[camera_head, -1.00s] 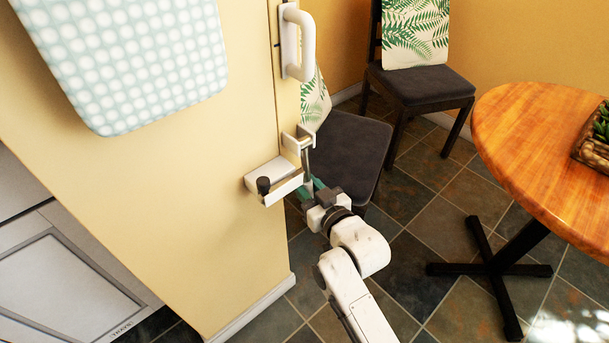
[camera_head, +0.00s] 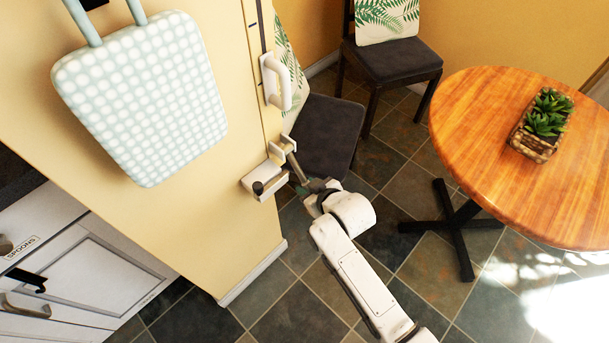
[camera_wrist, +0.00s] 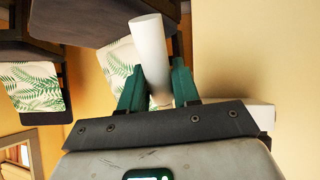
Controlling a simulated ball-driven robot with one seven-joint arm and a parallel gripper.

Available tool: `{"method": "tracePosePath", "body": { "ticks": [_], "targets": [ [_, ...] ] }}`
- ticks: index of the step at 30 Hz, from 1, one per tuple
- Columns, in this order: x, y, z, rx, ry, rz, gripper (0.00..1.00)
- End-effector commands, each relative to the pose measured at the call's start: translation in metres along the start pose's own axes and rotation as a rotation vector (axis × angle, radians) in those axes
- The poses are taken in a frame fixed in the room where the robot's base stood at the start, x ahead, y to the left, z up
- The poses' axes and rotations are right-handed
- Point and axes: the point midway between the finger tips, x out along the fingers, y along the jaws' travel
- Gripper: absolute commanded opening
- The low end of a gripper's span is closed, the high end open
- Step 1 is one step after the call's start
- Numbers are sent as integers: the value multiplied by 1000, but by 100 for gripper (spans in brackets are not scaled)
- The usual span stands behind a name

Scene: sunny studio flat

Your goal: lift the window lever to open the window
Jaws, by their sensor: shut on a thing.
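A white D-shaped handle (camera_head: 284,84) is higher on the same edge. The window pane itself cannot be made out.
A dark chair (camera_head: 322,140) stands just behind the lever. Another chair (camera_head: 398,62) is farther back. A round wooden table (camera_head: 470,130) with a planter (camera_head: 535,142) stands at right. A dotted padded thing (camera_head: 140,100) hangs on the wall at left. Tiled floor is clear between.

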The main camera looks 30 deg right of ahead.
Motion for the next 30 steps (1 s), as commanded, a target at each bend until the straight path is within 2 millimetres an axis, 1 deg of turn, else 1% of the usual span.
{"method": "tracePosePath", "body": {
  "ticks": [1, 7, 16, 27, 28, 30],
  "targets": [
    [-6, 1, -6, -4, -19, 0, 0],
    [-12, 2, -4, -16, -78, 0, 0],
    [-14, 3, -2, -22, -113, 0, 0],
    [-14, 3, -1, -23, -114, 0, 0],
    [-14, 3, -1, -23, -114, 0, 33],
    [-14, 3, -1, -23, -114, 0, 40]
  ]
}}
